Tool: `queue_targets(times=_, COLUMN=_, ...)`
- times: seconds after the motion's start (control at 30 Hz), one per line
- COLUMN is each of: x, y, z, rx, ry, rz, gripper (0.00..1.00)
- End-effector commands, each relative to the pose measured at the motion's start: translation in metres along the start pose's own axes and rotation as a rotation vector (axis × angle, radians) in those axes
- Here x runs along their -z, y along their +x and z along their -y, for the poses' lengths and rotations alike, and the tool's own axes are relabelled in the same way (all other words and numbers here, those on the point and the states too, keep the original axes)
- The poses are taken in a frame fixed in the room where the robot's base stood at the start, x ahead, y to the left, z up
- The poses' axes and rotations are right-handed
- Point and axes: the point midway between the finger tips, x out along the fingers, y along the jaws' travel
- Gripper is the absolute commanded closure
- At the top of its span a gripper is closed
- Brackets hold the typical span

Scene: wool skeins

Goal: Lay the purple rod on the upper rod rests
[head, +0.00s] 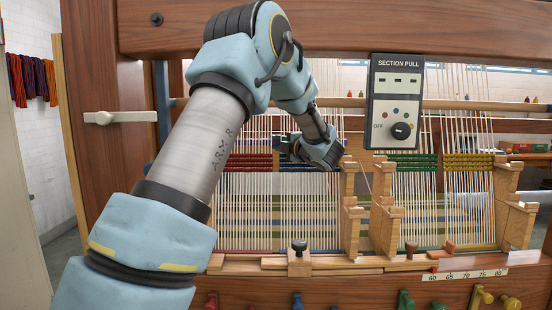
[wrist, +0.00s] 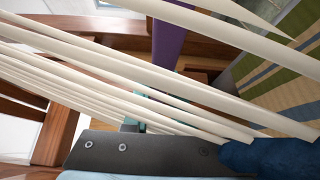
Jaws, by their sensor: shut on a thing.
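My gripper (head: 290,148) is at the loom's warp threads, left of the wooden rest posts. It is shut. In the wrist view, a purple rod (wrist: 168,35) runs down from the top edge behind cream threads, in line with my gripper; the threads hide the place of the grip. The stepped wooden posts with rod rests stand to the right of my gripper: one post (head: 351,205), a second (head: 384,210) and one at the far right (head: 507,200). Their upper rests are near the top of the posts.
Cream warp threads (wrist: 90,85) cross close in front of the wrist camera. A control box (head: 396,100) marked SECTION PULL hangs above the posts. The loom's top beam (head: 400,28) spans above, and a ledge with knobs and pegs (head: 298,262) lies below.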

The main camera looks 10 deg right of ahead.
Motion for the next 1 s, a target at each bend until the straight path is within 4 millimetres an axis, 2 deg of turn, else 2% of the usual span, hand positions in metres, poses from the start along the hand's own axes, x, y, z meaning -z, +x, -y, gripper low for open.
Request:
queue_targets(times=0.2, x=0.032, y=-0.048, z=-0.005, rx=0.000, ry=0.002, rz=0.001, gripper=1.00)
queue_targets(times=0.4, x=0.053, y=-0.079, z=-0.003, rx=-0.001, ry=0.001, rz=0.000, gripper=1.00)
queue_targets(times=0.67, x=0.065, y=-0.097, z=0.000, rx=0.000, ry=0.003, rz=-0.001, gripper=1.00)
queue_targets(times=0.83, x=0.064, y=-0.095, z=0.025, rx=0.002, ry=0.004, rz=-0.002, gripper=1.00)
queue_targets(times=1.0, x=0.064, y=-0.095, z=0.035, rx=-0.001, ry=-0.001, rz=-0.002, gripper=1.00)
